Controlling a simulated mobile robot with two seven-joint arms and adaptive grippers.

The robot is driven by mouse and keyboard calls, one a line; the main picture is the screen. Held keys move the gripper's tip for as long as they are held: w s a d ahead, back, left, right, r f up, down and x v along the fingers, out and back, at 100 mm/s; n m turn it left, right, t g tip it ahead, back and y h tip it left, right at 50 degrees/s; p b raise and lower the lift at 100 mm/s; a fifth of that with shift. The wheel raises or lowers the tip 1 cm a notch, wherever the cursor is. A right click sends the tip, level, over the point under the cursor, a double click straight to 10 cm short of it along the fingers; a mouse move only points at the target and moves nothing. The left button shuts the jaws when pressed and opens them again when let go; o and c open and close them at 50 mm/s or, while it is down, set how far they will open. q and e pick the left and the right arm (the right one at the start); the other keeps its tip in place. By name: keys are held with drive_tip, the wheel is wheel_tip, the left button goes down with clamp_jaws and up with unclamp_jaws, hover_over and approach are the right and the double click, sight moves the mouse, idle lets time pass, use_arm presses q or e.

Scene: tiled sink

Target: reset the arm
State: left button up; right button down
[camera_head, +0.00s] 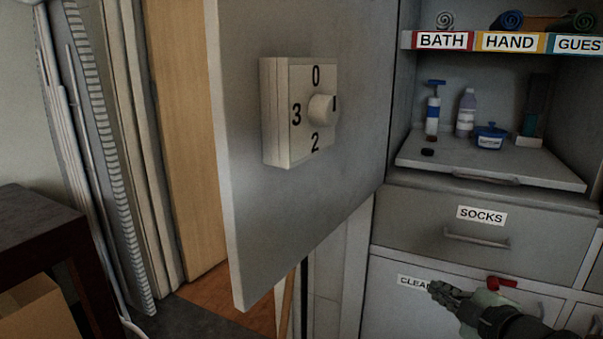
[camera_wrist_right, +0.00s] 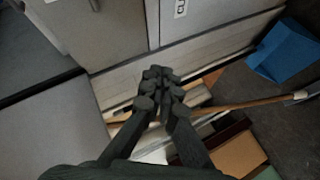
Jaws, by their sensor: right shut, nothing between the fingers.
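My right gripper (camera_head: 452,293) shows at the bottom right of the head view, in front of the lower cabinet front with a partly covered label. It is shut and empty. In the right wrist view the gripper (camera_wrist_right: 158,88) has its dark fingers together, pointing away toward the cabinet base and the floor, with nothing between them. My left gripper is not in view.
An open grey door (camera_head: 240,200) carries a dial box (camera_head: 280,120). A SOCKS drawer (camera_head: 420,228) is closed below a pull-out shelf (camera_head: 540,173) with bottles. A wooden stick (camera_wrist_right: 240,104) and a blue object (camera_wrist_right: 284,52) are near the floor.

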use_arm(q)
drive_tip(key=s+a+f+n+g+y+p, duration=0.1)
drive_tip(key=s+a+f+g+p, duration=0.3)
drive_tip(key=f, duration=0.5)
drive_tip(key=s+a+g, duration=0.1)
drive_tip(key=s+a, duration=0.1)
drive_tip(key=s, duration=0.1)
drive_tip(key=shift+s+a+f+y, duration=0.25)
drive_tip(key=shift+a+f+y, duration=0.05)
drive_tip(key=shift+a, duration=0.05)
use_arm(e)
drive_tip(key=s+f+m+g+h, duration=0.3)
drive_tip(key=s+f+m+g, duration=0.7)
drive_tip(key=s+f, duration=1.6)
drive_tip(key=m, duration=0.2)
drive_tip(key=shift+d+f+m+h, duration=0.2)
drive_tip(key=shift+m+h, duration=0.1)
drive_tip(key=shift+m, duration=0.1)
